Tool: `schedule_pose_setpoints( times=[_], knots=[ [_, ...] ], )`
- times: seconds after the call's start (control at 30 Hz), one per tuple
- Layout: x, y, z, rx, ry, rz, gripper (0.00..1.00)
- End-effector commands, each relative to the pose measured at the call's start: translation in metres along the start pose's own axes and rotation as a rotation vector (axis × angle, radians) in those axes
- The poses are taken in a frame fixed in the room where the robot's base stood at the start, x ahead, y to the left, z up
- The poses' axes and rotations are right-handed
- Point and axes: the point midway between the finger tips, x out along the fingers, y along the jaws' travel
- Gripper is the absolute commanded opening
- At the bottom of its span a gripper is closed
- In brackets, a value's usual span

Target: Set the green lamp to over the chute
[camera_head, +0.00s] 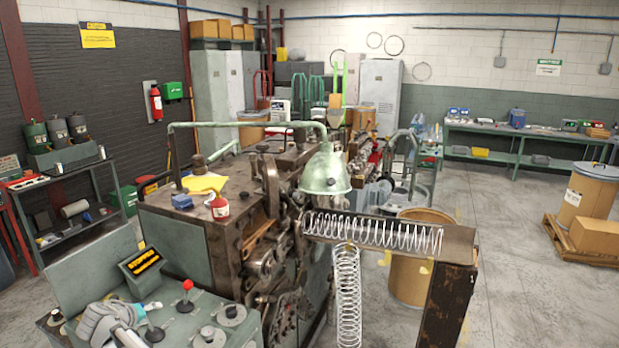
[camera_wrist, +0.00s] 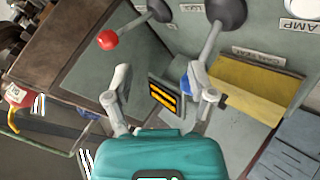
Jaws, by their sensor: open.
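The green lamp (camera_head: 325,172) has a dome shade and hangs from a bent green pipe arm (camera_head: 245,125) above the coiler. In the picture its shade is above the left end of the chute (camera_head: 458,243); its exact depth over it is unclear. My gripper shows in the wrist view (camera_wrist: 159,88), open, with grey fingers and a teal body. It is over the control panel (camera_head: 82,268), at lower left in the head view. A red-knobbed lever (camera_wrist: 108,40) stands beyond the left finger. A second lever (camera_wrist: 212,42) runs behind the right finger, beside a blue part. A cut-off label (camera_wrist: 300,25) reads "AMP".
A long spring (camera_head: 375,232) lies in the chute and another (camera_head: 347,295) hangs below. A red can (camera_head: 220,207) and yellow cloth (camera_head: 203,183) sit on the machine. A barrel (camera_head: 412,275) stands behind the chute.

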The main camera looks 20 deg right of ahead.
Motion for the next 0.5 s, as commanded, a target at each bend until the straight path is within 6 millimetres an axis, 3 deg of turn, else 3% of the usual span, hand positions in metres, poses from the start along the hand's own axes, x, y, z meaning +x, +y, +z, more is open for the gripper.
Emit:
schedule_pose_setpoints(
  times=[0.03, 0.5],
  knots=[
    [0.005, 0.023, 0.0, -0.032, 0.014, 0.018, 0.73],
    [0.054, 0.208, 0.005, -0.493, 0.143, 0.24, 0.73]
  ],
)
